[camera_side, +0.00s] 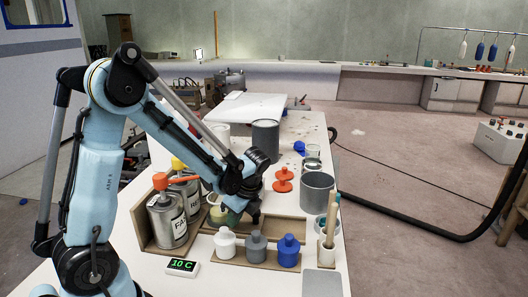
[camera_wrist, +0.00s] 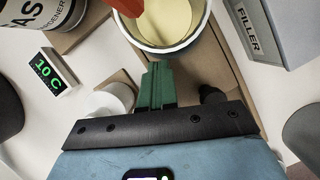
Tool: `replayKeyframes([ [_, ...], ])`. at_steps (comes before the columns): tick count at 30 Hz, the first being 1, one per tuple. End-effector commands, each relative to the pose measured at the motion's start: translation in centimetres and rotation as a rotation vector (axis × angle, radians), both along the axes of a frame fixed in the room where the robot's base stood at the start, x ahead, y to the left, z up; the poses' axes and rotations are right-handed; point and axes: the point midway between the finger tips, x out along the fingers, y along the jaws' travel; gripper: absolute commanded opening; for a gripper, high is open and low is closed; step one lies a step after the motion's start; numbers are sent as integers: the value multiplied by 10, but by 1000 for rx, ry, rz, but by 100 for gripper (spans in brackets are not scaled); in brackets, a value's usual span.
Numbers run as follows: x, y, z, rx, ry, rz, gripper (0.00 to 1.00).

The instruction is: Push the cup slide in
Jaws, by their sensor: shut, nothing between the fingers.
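The cup (camera_wrist: 163,42) shows at the top of the wrist view, white-rimmed with cream-coloured filling. An orange part (camera_wrist: 127,6) overlaps its upper left rim. A brown tray-like strip (camera_wrist: 222,75), which may be the slide, lies beside and under the cup. In the side view a brown wooden tray (camera_side: 285,228) lies near my gripper (camera_side: 256,222). My gripper's green fingers (camera_wrist: 157,68) are shut and empty, with the tips close to the cup's near rim; I cannot tell whether they touch. The cup's base is hidden.
Labelled tins (camera_side: 167,220) stand left in a wooden holder. White, grey and blue bottles (camera_side: 256,247) stand in front. A grey can (camera_side: 317,192), an orange-red knobbed piece (camera_side: 283,180) and a brush pot (camera_side: 328,250) are to the right. A display (camera_side: 183,267) reads 10 C.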

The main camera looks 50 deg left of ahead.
Motion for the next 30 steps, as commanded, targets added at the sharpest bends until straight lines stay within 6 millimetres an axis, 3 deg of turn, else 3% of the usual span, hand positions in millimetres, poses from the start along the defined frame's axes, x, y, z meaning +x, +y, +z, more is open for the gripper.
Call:
replayKeyframes([
  [11,-3,1,8,9,9,12,0],
  [24,9,-25,70,3,3,2,0],
  [30,13,-32,88,0,2,-1,0],
])
